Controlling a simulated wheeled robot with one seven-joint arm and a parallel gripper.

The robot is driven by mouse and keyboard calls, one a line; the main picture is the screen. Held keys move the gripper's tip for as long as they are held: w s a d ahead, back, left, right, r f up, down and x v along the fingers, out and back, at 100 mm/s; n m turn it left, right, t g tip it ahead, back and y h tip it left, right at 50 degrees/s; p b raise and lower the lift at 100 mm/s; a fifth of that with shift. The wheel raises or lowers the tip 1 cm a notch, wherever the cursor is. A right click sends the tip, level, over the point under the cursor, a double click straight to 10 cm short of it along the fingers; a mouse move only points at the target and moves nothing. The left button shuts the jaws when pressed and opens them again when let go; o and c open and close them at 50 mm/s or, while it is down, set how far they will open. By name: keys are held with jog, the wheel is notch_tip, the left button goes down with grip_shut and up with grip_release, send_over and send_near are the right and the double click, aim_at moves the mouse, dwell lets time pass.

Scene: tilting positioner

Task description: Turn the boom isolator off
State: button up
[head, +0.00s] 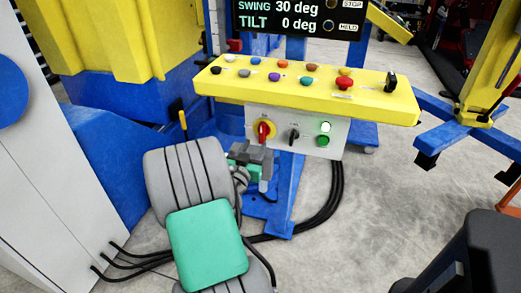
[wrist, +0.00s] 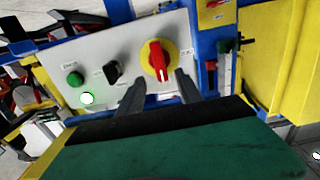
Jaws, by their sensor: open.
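The red rotary handle on a yellow round plate (head: 265,131), which looks like the isolator, is on the left of a light grey switch box (head: 310,147) under the yellow console. Its handle stands about upright in the picture. In the wrist view the red handle (wrist: 157,60) is upper centre, just beyond my fingertips; its label is too small to read. My gripper (head: 252,157) is open and empty, just below and in front of the handle. In the wrist view the fingertips of my gripper (wrist: 159,79) are spread to either side below the handle, apart from it.
Beside the red handle are a black selector knob (head: 293,134), a lit lamp (head: 325,127) and a green button (head: 322,141). The yellow console (head: 300,88) with coloured buttons overhangs the box. A display (head: 295,18) reads swing 30 deg, tilt 0 deg. Black cables (head: 325,205) hang at right.

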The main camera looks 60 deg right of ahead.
aim_at(261, 133)
jog(key=d, duration=0.2)
jog(key=d+p, duration=0.1)
jog(key=d, duration=0.2)
jog(key=w+d, duration=0.1)
jog(key=d, duration=0.1)
jog(key=shift+d+r+p, duration=0.2)
jog(key=shift+d+p, duration=0.1)
grip_shut()
jog(key=shift+w, duration=0.1)
